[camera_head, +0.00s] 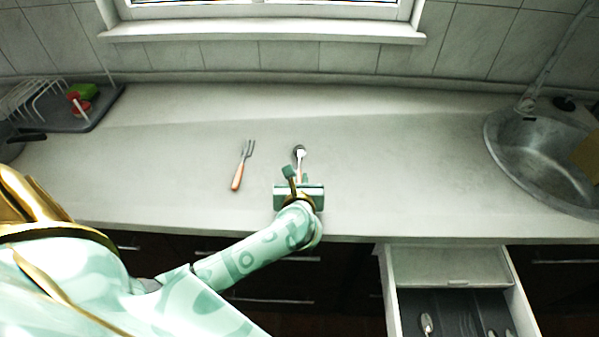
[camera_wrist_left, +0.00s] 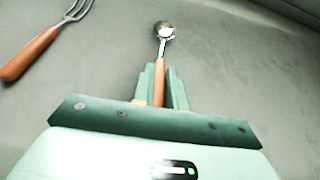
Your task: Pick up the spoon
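The spoon (camera_head: 299,154) lies on the counter near its middle, with a metal bowl pointing to the back and an orange-brown handle. In the left wrist view the spoon (camera_wrist_left: 163,32) runs straight away from the gripper. My left gripper (camera_head: 293,171) is at the handle end. In the left wrist view its two green fingers (camera_wrist_left: 162,80) stand on either side of the handle, close to it. I cannot tell whether they press on it. The gripper body hides the handle's near end. My right gripper is not in view.
A fork (camera_head: 238,174) with an orange-brown handle lies left of the spoon; the left wrist view shows it too (camera_wrist_left: 35,52). A dish rack (camera_head: 35,100) stands far left, a sink (camera_head: 530,150) far right. An open drawer (camera_head: 455,265) with cutlery juts out front right.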

